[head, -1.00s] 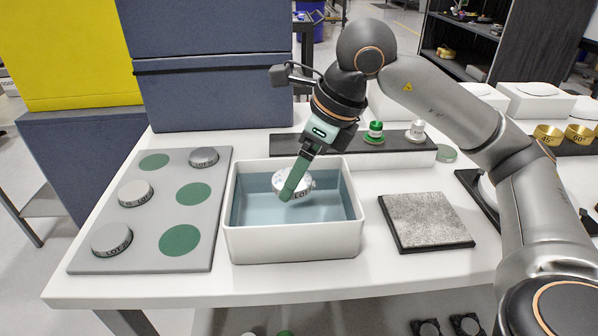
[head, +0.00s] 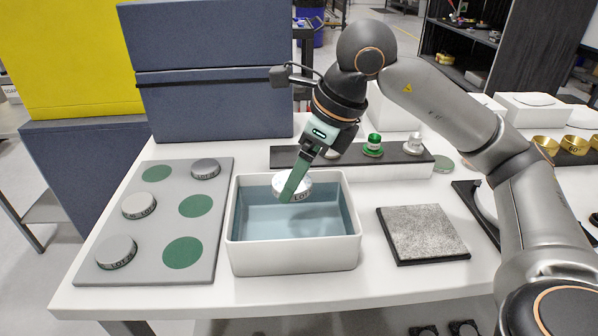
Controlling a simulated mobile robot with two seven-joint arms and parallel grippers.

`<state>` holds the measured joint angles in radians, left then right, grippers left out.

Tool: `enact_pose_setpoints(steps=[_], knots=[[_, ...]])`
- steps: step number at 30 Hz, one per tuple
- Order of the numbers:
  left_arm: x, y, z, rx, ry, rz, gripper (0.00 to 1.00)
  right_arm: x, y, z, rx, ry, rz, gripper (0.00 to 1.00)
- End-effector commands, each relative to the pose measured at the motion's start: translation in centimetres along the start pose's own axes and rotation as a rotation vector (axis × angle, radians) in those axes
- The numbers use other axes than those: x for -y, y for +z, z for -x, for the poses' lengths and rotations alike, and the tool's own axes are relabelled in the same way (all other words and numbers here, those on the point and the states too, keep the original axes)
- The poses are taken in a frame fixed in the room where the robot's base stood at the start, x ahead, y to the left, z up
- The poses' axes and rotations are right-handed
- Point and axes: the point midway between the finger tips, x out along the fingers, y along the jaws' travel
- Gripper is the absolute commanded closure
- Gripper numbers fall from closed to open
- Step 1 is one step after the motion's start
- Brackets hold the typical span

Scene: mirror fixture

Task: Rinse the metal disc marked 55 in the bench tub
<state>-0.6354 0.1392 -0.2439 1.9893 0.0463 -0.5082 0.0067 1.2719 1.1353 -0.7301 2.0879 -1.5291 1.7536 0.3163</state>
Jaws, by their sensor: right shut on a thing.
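A white tub (head: 292,258) with bluish water inside stands in the middle of the bench. My right gripper (head: 295,183) points down over the tub, its green fingers shut on a metal disc (head: 281,184). The disc's side carries lettering that starts with "LO"; its number is partly hidden by the finger and cannot be read. The disc is tilted a little and is in the upper part of the tub opening, at or above the water; I cannot tell whether it touches it. My left gripper is not in view.
A grey board (head: 150,224) on the left has green round spots and three metal discs (head: 117,251). A grey textured pad (head: 422,232) lies right of the tub. Behind the tub is a dark rack (head: 400,159) with green and silver pieces. Brass pieces (head: 578,145) stand far right.

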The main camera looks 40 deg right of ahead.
Motion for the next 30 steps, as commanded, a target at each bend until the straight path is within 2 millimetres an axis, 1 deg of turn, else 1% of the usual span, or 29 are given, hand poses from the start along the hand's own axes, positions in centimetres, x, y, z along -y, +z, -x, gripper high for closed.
enact_pose_setpoints(steps=[14,17,25,30], knots=[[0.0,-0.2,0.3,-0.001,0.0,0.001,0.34,0.0,0.1,0.3,0.001,0.0,0.0,0.68],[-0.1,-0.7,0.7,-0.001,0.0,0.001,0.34,0.0,0.4,0.9,0.002,0.0,0.0,0.68],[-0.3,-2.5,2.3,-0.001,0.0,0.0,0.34,0.0,1.5,3.5,0.001,0.0,0.0,0.68],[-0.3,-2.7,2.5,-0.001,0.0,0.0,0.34,0.0,1.6,3.8,0.001,0.0,0.0,0.68]])
